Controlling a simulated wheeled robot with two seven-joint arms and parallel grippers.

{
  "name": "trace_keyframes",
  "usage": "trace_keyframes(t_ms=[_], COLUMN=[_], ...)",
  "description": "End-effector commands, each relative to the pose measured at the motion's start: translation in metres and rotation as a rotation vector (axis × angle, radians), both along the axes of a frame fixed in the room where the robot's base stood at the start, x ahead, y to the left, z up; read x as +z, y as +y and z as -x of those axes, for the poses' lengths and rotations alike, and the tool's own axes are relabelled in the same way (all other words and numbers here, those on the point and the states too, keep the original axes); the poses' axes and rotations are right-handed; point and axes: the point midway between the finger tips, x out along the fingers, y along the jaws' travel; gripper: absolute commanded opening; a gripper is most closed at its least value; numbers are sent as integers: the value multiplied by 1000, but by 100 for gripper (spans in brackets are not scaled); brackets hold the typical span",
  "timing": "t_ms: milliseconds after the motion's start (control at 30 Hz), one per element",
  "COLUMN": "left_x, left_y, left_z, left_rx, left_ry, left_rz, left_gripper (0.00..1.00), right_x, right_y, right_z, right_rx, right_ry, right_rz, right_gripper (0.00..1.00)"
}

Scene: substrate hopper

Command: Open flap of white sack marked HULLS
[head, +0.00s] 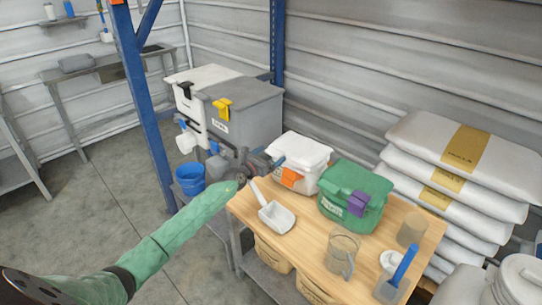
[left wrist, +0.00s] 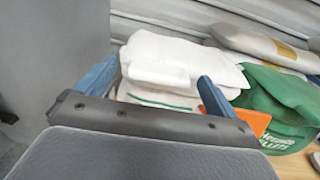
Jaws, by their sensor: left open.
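The white sack (head: 302,148) stands at the back left of the wooden table, with a folded white top and an orange clip (head: 291,176) on its front. Its printed marking is too small or too hidden to read. My left gripper (head: 247,155) is just left of the sack at about the height of its top. In the left wrist view the gripper (left wrist: 155,78) has its blue fingers apart, with the white sack (left wrist: 165,62) beyond and between them. The orange clip (left wrist: 253,120) shows beside the right finger. I see nothing held. My right gripper is not in view.
A green sack (head: 352,190) with a purple clip stands right of the white one. A white scoop (head: 277,216), a clear jug (head: 341,252) and a blue-handled brush (head: 398,275) are on the table (head: 300,258). A grey bin (head: 245,112) stands behind my gripper. Stacked sacks (head: 462,165) are at right.

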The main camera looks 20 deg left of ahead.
Motion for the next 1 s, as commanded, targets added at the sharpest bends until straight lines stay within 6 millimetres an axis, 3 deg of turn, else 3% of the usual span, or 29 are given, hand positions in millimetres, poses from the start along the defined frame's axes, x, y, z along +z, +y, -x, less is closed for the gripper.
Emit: trace_keyframes(t_ms=[500,800,1000], left_x=[0,0,2], left_y=[-3,-3,-1], left_z=[-10,-10,-10], left_rx=[1,1,1], left_ry=[-1,-1,1], left_rz=[1,1,1], left_gripper=[93,34,31], right_x=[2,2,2], right_y=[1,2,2], right_z=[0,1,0], right_rx=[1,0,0], right_ry=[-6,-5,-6], right_rz=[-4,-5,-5], right_gripper=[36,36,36])
